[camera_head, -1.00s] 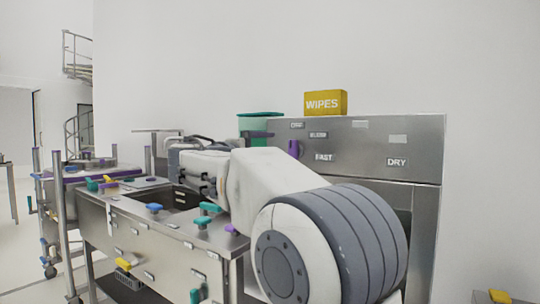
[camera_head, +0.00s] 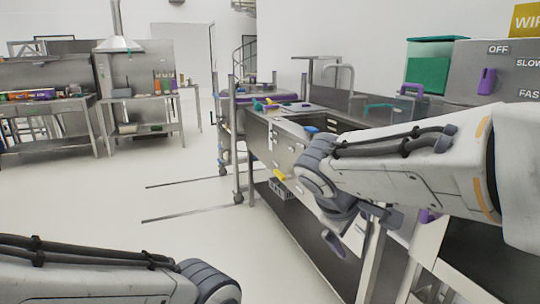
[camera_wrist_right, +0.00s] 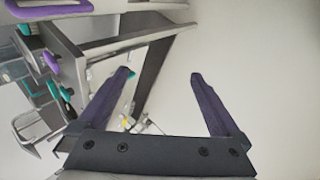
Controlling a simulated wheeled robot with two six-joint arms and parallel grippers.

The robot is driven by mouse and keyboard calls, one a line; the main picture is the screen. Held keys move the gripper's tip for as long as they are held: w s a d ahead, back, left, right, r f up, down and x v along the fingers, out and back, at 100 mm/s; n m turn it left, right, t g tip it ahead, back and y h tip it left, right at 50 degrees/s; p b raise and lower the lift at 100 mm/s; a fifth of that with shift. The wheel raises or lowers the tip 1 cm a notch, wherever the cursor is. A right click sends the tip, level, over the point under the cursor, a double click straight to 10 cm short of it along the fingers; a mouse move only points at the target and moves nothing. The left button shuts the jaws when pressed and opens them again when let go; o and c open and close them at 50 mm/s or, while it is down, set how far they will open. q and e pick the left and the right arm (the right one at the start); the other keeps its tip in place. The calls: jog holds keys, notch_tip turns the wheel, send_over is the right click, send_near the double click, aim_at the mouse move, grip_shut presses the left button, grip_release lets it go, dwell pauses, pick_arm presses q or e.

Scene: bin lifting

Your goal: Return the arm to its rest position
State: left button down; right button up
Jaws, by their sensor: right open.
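My right arm (camera_head: 420,175) reaches in from the right of the head view, in front of the steel sink counter. Its gripper (camera_head: 335,240) hangs below the wrist, by the counter's front. In the right wrist view the two dark fingers of the gripper (camera_wrist_right: 160,73) are spread wide with nothing between them. My left arm (camera_head: 80,280) lies along the lower left edge of the head view. Its gripper is out of the frame.
The steel counter (camera_head: 262,136) runs close beside my right arm, with coloured taps on it. A green bin (camera_head: 428,75) stands behind the arm. Steel tables (camera_head: 45,110) stand at the far left. The white floor (camera_head: 190,178) between is clear.

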jog(key=s+a+f+g+y, duration=0.2)
jog(key=s+a+f, duration=0.25)
jog(key=s, duration=0.25)
jog(key=s+a+f+m+g+y, duration=0.1)
jog(key=s+a+f+g+y, duration=0.15)
jog(key=s+f, duration=0.4)
jog(key=s+a+f+g+y, duration=0.1)
jog(key=s+a+f, duration=0.25)
jog(key=s, duration=0.55)
notch_tip(320, 180, up, 25)
jog(key=p, duration=2.3)
jog(key=shift+w+a+f+p, duration=0.2)
jog(key=shift+a+p, duration=0.1)
jog(key=shift+a, duration=0.1)
